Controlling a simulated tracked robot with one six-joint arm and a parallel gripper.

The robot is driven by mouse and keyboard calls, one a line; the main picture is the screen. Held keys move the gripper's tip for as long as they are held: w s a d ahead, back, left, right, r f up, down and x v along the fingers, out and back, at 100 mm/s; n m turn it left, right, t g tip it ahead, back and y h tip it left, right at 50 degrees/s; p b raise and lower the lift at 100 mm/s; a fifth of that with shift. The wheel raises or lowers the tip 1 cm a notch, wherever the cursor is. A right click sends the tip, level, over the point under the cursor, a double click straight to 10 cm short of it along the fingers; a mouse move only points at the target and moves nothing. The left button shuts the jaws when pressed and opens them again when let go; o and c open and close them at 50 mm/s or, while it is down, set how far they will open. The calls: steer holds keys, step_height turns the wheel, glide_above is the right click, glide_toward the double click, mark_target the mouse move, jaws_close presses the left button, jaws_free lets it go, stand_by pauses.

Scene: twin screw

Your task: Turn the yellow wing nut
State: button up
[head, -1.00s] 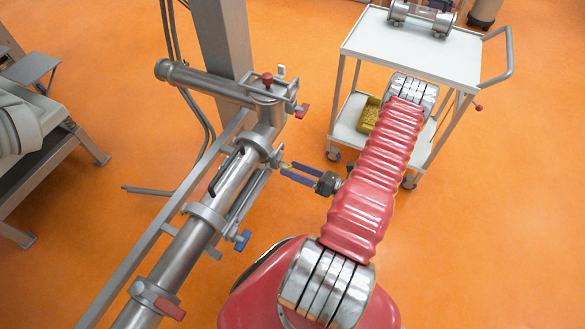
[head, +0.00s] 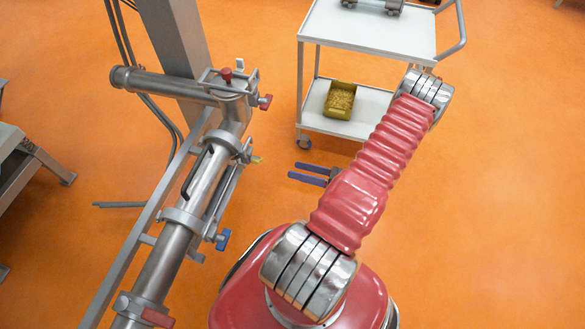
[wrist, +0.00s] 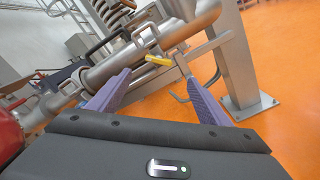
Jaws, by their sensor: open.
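The yellow wing nut (head: 257,160) sits on the right side of the steel pipe assembly (head: 205,175), just below its upper joint. It also shows in the wrist view (wrist: 159,60), ahead of and between my fingertips, with its wings lying nearly level in that picture. My gripper (head: 291,171) is to the right of the nut in the head view, its two purple fingers pointing left at it with a clear gap. In the wrist view my gripper (wrist: 158,77) is open and nothing is held between the fingers.
A blue wing nut (head: 223,239) and red ones (head: 265,102) are on the same assembly. A grey post (head: 175,50) stands behind it. A white cart (head: 370,32) with a yellow bin (head: 340,101) stands behind my arm. Open orange floor lies to the right.

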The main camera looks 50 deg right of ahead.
steer(key=shift+s, duration=0.2)
steer(key=shift+c, duration=0.5)
steer(key=shift+s+d, duration=0.1)
steer(key=shift+d, duration=0.05)
steer(key=shift+c, duration=0.9)
steer(key=shift+n, duration=0.7)
steer(key=shift+c, duration=1.4)
steer(key=n, duration=0.5)
steer(key=shift+s, duration=0.25)
steer(key=c, duration=0.5)
steer(key=n, duration=1)
steer(key=shift+n, duration=0.3)
steer(key=shift+w, duration=0.1)
